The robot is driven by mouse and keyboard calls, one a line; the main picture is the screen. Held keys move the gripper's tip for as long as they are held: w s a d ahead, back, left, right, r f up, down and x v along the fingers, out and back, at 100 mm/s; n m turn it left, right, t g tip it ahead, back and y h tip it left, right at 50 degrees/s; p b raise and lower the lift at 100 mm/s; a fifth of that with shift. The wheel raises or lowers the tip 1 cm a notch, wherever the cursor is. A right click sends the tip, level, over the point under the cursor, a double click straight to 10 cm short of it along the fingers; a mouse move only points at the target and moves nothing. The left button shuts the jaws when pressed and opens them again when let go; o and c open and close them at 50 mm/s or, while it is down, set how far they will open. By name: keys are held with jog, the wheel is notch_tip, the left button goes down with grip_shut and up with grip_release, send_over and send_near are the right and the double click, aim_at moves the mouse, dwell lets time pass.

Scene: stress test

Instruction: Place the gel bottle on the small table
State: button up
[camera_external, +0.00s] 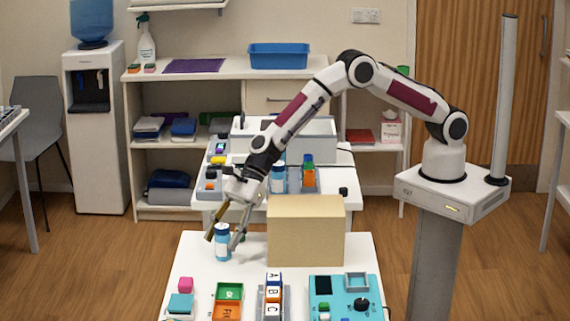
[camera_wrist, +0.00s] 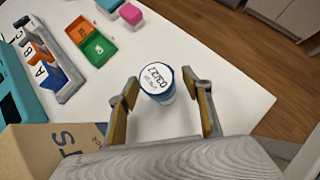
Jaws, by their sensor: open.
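My gripper (camera_external: 221,240) is open, one finger on each side of the bottle, pointing down at a slant. In the wrist view there are gaps between the fingers and the bottle. Another blue bottle (camera_external: 278,178) and an orange bottle with green (camera_external: 309,175) stand on the table behind. I cannot tell which bottle holds gel.
A cardboard box (camera_external: 305,230) stands right of my gripper. Green and orange trays (camera_external: 229,292), ABC blocks (camera_external: 273,292), a pink cube (camera_external: 186,284) and a teal device (camera_external: 345,298) occupy the table's front.

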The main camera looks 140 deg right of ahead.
jog(key=c, duration=1.4)
jog(key=shift+r, duration=0.2)
jog(key=shift+r, duration=4.85)
